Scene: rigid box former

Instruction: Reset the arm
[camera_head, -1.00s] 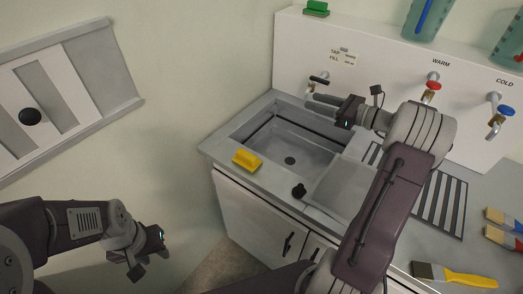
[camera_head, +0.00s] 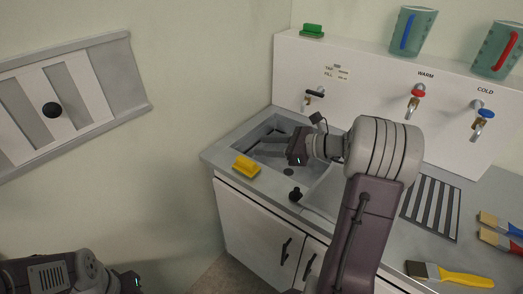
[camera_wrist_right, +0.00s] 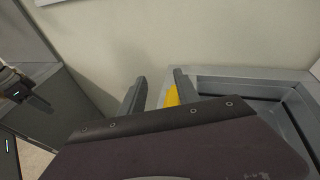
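My right gripper (camera_head: 254,146) is over the sink basin in the head view, its fingers pointing left. In the right wrist view its two fingers (camera_wrist_right: 159,80) stand apart with nothing between them, so it is open and empty. My left gripper (camera_head: 132,283) is at the bottom left edge of the head view, with its fingers cut off. It also shows at the left of the right wrist view (camera_wrist_right: 36,100), too small to tell whether it is open or shut.
The sink (camera_head: 235,143) has a yellow sponge-like block (camera_head: 246,167) on its front rim and a black knob (camera_head: 296,194) nearby. Taps (camera_head: 415,100) line the white panel behind. Jugs (camera_head: 412,30) stand on its ledge. Brushes (camera_head: 455,278) lie at right. A wall panel (camera_head: 95,85) is at left.

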